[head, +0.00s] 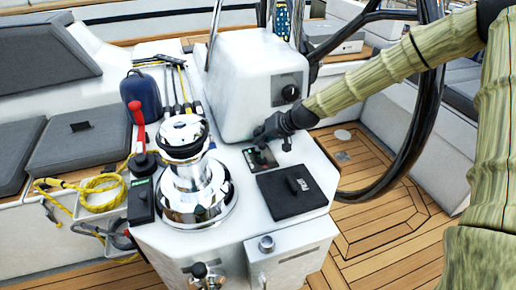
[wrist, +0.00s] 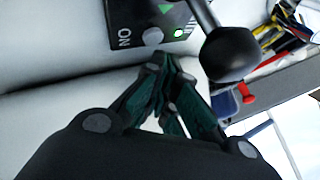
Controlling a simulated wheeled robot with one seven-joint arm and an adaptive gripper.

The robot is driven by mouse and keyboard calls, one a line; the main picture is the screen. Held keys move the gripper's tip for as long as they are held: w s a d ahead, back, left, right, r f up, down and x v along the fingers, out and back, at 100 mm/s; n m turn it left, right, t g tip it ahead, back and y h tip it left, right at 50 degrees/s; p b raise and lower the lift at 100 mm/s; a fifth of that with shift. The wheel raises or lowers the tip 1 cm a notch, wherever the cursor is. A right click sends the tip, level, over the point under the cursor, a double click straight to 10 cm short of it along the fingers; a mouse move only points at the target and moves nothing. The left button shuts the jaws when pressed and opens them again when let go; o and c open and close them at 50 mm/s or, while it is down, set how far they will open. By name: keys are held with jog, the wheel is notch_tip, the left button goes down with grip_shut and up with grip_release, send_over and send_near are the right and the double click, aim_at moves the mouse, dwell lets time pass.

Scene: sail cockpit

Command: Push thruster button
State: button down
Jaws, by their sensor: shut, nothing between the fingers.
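The small black thruster control panel (head: 260,159) sits on the white console top, between the chrome winch and a flat black cover. In the wrist view the panel (wrist: 140,22) shows at the top edge, with an "ON" label, a round grey button (wrist: 153,36), a green arrow and a lit green light (wrist: 178,32). A black lever with a ball knob (wrist: 231,54) stands beside the button. My gripper (head: 258,139) is shut and empty just above the panel. In the wrist view the fingers (wrist: 158,72) point at the panel, apart from the button. Part of the panel is cut off there.
The chrome winch (head: 190,190) stands left of the panel, with a red-handled lever (head: 138,120) behind it. The black square cover (head: 291,193) lies in front right. A white pedestal (head: 250,85) rises behind, and the steering wheel (head: 424,110) is at right, near my arm.

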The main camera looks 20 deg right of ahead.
aim_at(260, 122)
jog(key=shift+f, duration=0.15)
jog(key=shift+f, duration=0.3)
jog(key=shift+f+b, duration=0.25)
jog(key=shift+b, duration=0.15)
dwell(0.8)
jog(key=shift+r, duration=0.2)
jog(key=shift+r+p, duration=0.55)
jog(key=shift+p, duration=0.05)
jog(key=shift+r, duration=0.1)
jog(key=shift+r+p, duration=2.2)
jog(key=shift+r, duration=0.7)
